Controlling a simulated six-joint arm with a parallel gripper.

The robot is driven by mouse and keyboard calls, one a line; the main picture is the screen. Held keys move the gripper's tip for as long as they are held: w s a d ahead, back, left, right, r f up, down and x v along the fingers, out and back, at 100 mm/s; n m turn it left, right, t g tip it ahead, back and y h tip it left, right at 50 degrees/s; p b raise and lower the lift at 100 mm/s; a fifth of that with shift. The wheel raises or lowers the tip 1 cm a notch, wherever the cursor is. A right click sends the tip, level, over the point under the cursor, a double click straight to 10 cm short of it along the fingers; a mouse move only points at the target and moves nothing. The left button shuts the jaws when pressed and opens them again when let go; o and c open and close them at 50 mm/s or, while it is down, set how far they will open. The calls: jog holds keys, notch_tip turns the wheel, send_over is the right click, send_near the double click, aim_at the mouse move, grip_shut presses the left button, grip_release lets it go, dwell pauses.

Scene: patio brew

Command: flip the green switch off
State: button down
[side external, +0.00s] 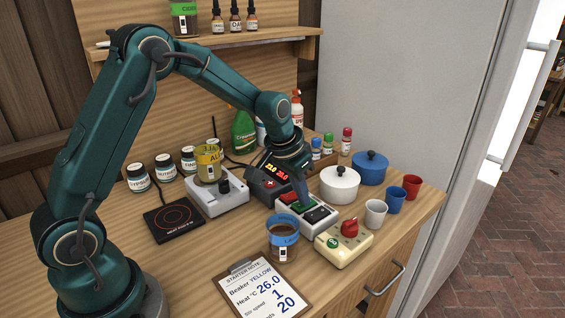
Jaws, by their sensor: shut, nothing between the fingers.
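The switch box (296,229) is a pale grey box with dark switches on top, near the right front of the wooden bench. The green switch (302,208) shows as a green patch on its top, partly hidden by my gripper. My gripper (305,201) points down over the box, its shut fingertips at or just above the green switch. I cannot tell whether they touch it, or which way the switch is tipped. A black switch (317,214) sits to the right on the same box.
A cream box with a red knob (348,228) stands close on the right. A dark unit with red digits (270,180) is behind. A beaker of brown liquid (283,243) and a clipboard (262,289) are in front. White (340,184) and blue (371,168) pots stand right.

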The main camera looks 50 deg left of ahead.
aim_at(300, 205)
notch_tip(300, 205, up, 14)
jog(key=shift+s, duration=0.2)
dwell(0.4)
jog(key=s+d+r+t, duration=0.1)
jog(key=s+d+r, duration=0.15)
jog(key=s, duration=0.35)
jog(key=s+d+r+t, duration=0.1)
jog(key=s+r, duration=0.2)
jog(key=s, duration=0.2)
jog(key=s+f, duration=0.9)
jog(key=s, duration=0.2)
jog(key=shift+d, duration=0.4)
